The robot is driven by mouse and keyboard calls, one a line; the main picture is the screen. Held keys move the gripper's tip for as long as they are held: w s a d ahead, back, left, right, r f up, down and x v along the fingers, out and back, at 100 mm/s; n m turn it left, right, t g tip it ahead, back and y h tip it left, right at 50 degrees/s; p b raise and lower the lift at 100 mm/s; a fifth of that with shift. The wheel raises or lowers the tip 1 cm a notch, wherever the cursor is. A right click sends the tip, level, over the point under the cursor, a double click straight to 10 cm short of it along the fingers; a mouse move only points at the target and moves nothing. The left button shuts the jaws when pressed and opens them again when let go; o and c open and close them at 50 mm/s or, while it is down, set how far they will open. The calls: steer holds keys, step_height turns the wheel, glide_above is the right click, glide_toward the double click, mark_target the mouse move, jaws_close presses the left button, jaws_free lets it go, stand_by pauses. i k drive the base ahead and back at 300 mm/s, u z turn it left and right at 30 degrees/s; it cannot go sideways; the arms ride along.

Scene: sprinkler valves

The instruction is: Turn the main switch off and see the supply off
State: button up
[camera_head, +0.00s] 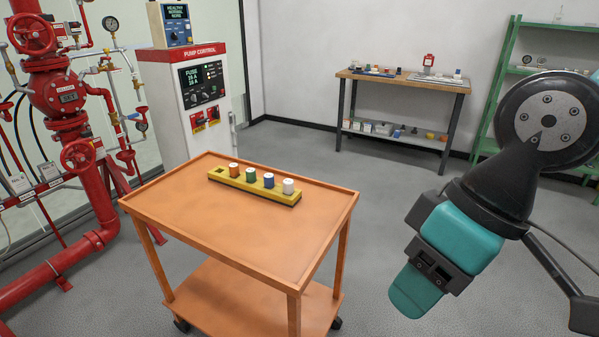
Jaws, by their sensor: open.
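The white pump control cabinet (165,95) with a red header stands left of centre at the back. Its front has a dark panel with a lit display (203,76) reading "FUSE" and amp figures, with dark knobs below. Lower down are two small red and yellow switch plates (205,118); their handle positions are too small to tell. A blue box (177,24) on top has a lit screen that seems to read "HEALTHY" and "NORMAL". My gripper (418,288) is at the end of my arm on the right, open, apart from the cabinet and touching nothing.
An orange cart (200,228) stands between my gripper and the cabinet. It carries a yellow rack (255,190) with several coloured caps. Red pipes and valve wheels (62,100) fill the left. A workbench (400,83) and green shelf (500,75) stand behind. Floor right of the cart is clear.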

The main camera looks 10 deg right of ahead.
mark_target(198, 121)
steer(key=z, duration=0.8)
steer(key=k, duration=1.1)
steer(key=z, duration=0.85)
steer(key=i, duration=1.25)
steer(key=u, duration=0.5)
steer(key=i, duration=1.15)
steer(key=u, duration=1.7)
steer(key=i, duration=0.75)
steer(key=u, duration=0.8)
